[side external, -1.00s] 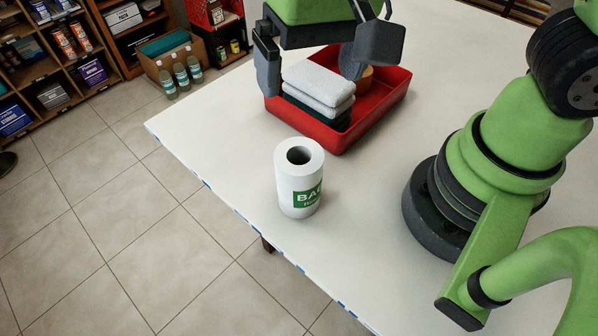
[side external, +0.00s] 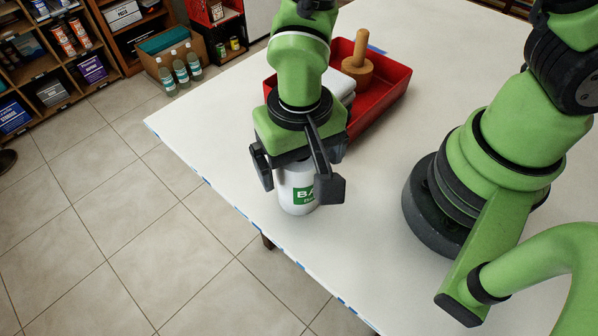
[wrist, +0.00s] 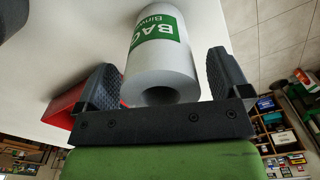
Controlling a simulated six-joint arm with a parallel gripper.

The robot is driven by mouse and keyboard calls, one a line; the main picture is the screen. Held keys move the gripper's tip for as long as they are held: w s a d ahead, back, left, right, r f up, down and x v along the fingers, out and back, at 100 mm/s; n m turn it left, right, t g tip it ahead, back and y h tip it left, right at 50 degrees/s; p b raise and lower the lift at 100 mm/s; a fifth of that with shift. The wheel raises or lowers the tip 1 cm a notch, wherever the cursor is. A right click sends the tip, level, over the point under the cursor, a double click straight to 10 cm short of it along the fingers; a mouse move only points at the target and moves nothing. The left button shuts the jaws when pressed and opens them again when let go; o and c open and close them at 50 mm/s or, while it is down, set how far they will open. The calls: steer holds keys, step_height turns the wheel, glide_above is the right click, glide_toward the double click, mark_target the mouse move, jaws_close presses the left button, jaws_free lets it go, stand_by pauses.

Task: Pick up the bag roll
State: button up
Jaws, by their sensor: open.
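The bag roll (side external: 298,196) is a white cylinder with a green label, standing upright on the white table near its edge. Its top is hidden under my gripper in the side view. My gripper (side external: 298,182) is above and around the roll, with one finger on each side of it. In the wrist view the roll (wrist: 165,65) lies between the two open fingers of my gripper (wrist: 165,85), and its hollow core end faces the palm. Gaps show between the roll and the fingers there.
A red tray (side external: 385,98) behind my gripper holds folded white cloths (side external: 338,84) and a wooden piece with an upright handle (side external: 358,62). The table (side external: 365,215) is clear around the roll. Shelves and a cardboard box (side external: 170,60) stand beyond the table.

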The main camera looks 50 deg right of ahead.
steer(key=shift+f, duration=0.55)
steer(key=c, duration=1)
steer(key=shift+c, duration=0.2)
steer(key=shift+r, duration=0.1)
